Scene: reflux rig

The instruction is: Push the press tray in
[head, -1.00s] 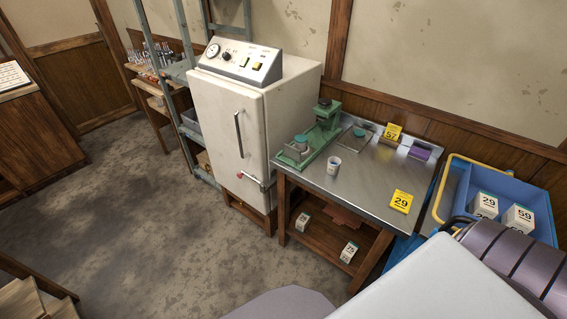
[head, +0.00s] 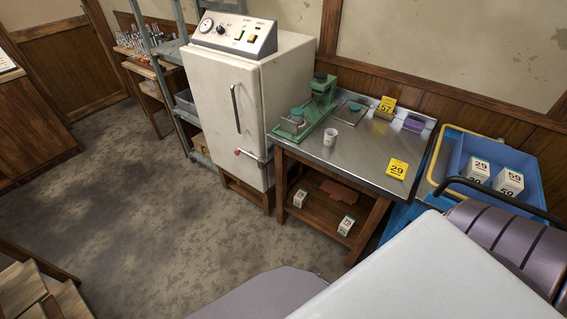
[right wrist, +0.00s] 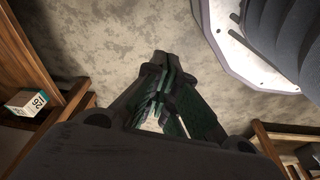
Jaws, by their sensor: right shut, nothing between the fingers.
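The green press (head: 322,92) stands at the back left of the steel-topped table, close to the white cabinet. Its tray (head: 296,124) sticks out toward the front left, with a small round green-topped piece on it. My right gripper (right wrist: 163,62) shows in the right wrist view, shut and empty, pointing over the bare floor. It is apart from the press, and it does not show in the head view. My left gripper is in neither view.
A white cup (head: 330,136) stands just right of the tray. Yellow signs 57 (head: 387,104) and 29 (head: 397,169) are on the table (head: 360,155). The white cabinet (head: 222,110) stands left, a blue bin (head: 462,150) right. The floor in front is clear.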

